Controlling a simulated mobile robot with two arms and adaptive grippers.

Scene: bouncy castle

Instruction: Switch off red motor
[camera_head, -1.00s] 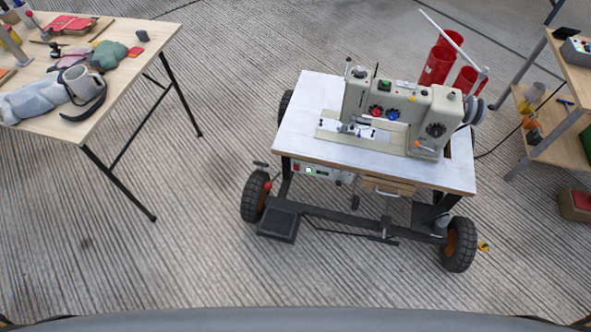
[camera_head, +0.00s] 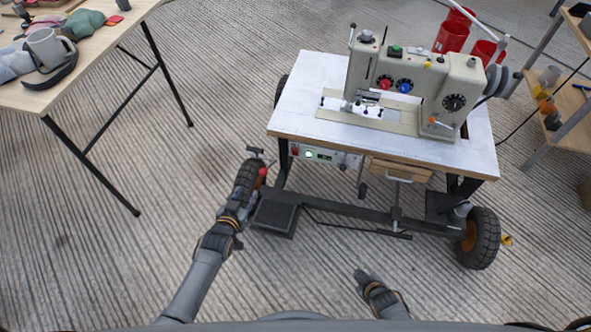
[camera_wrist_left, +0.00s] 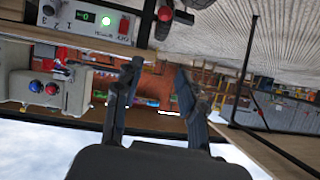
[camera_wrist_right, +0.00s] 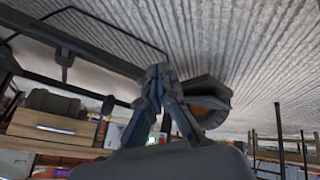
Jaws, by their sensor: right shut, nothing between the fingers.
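A white control box (camera_head: 325,156) hangs under the front left of the sewing machine table. It has a lit green light (camera_head: 309,155) and a red switch (camera_head: 295,151). In the left wrist view the box (camera_wrist_left: 75,12) shows upside down at upper left, with its red switch (camera_wrist_left: 124,26) beside the lit green light. I see no separate red motor for certain. My left gripper (camera_head: 245,192) is open and empty, below and left of the box, in front of the left wheel. My right gripper (camera_head: 361,274) is shut and empty, low in front of the cart.
The wheeled table (camera_head: 300,95) carries a sewing machine (camera_head: 415,90) with red and blue knobs. A red ball knob (camera_head: 262,172) sits near the left wheel. A black pedal (camera_head: 275,217) is low on the frame. A wooden table (camera_head: 95,85) stands at left; floor between is clear.

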